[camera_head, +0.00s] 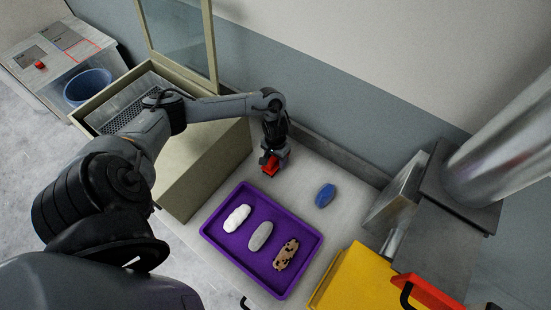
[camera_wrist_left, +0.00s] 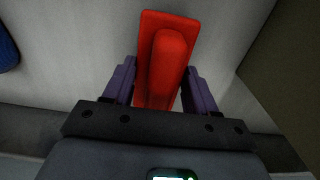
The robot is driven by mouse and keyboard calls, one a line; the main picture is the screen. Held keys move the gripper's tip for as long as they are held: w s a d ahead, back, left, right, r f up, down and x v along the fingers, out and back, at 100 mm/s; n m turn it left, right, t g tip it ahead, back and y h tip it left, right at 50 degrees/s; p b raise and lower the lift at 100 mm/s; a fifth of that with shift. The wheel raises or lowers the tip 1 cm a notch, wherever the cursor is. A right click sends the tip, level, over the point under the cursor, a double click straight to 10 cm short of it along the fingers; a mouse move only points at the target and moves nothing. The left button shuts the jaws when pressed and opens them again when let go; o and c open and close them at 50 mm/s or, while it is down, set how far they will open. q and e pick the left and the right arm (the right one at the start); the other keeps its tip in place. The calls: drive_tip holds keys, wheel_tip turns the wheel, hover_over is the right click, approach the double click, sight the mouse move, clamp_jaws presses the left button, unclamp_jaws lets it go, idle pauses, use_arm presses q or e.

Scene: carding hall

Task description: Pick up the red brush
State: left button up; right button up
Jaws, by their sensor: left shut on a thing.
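The red brush (camera_head: 270,169) is at the back of the grey worktop, right beside the beige box. In the left wrist view the red brush (camera_wrist_left: 168,60) fills the middle, with a raised rounded handle on a flat red base. My left gripper (camera_head: 272,160) points down at it and is shut on it. In the left wrist view the two purple-grey fingers of my left gripper (camera_wrist_left: 160,85) stand on either side of the brush. Whether the brush touches the worktop is hard to tell. My right gripper is not in view.
A purple tray (camera_head: 213,240) holds white, grey and spotted oval items. A blue brush (camera_head: 325,195) lies right of the tray. A beige box (camera_head: 205,165) with a raised clear lid stands left. A yellow container (camera_head: 350,280) stands front right. A blue tub (camera_head: 88,88) is far left.

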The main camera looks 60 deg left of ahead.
use_arm(q)
wheel_tip(320, 180, up, 4)
drive_tip(key=shift+d+r+p, duration=0.1)
drive_tip(key=shift+r+p, duration=0.1)
drive_tip(key=shift+p, duration=0.2)
drive_tip(key=s+d+r+p, duration=0.4)
drive_tip(key=s+d+r, duration=0.1)
drive_tip(key=d, duration=0.5)
drive_tip(key=shift+s+r+p, duration=0.25)
drive_tip(key=shift+r+p, duration=0.05)
drive_tip(key=shift+r, duration=0.35)
drive_tip(key=o, duration=0.4)
drive_tip(key=shift+c, duration=0.9)
